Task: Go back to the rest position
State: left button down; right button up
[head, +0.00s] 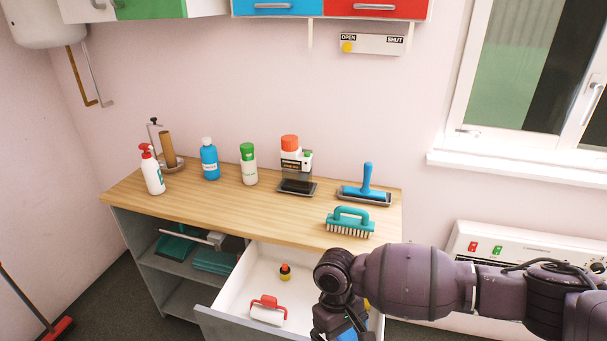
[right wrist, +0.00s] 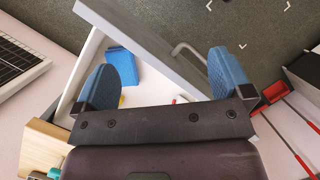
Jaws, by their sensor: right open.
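My right arm comes in from the right in the head view, and its gripper (head: 343,323) points down over the open drawer (head: 230,325). In the right wrist view the gripper (right wrist: 162,62) is open, its two blue fingers wide apart with nothing held between them. The drawer's front panel (right wrist: 150,38) and handle show beyond the fingers. A bright blue item (right wrist: 123,66) lies in the drawer beside the left-hand finger; my arm hides most of it in the head view. My left gripper is not in view.
The drawer holds a red-handled roller (head: 267,311) and a small red-capped bottle (head: 285,272). A teal brush (head: 350,222) stands near the counter's (head: 225,215) front edge, close to my arm. Several bottles and a blue-handled tool (head: 367,183) stand behind. A white panel (head: 500,245) is at right.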

jog(key=s+a+n+t+y, duration=0.1)
jog(key=s+a+t+y, duration=0.1)
jog(key=s+a+y, duration=0.55)
jog(key=s+d+r+m+t+h, duration=0.1)
jog(key=s+d+m+t+h, duration=0.2)
jog(key=d, duration=0.6)
jog(key=s+d+r+m+h, duration=0.2)
jog(key=s+d, duration=0.4)
jog(key=d, duration=0.4)
jog(key=s+d+r+m+t+h, duration=0.1)
jog(key=s+d+m+t+h, duration=0.2)
jog(key=d, duration=0.6)
pick_arm(q)
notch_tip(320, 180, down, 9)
jog(key=b, duration=1)
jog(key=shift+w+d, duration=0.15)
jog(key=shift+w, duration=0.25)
pick_arm(e)
jog(key=w+f+t, duration=0.2)
jog(key=f+t, duration=0.1)
jog(key=f, duration=0.7)
jog(key=w+f+n+t+y, duration=0.1)
jog(key=w+f+t, duration=0.2)
jog(key=f, duration=0.8)
jog(key=shift+w+a+f+t, duration=0.3)
jog(key=shift+t, duration=0.1)
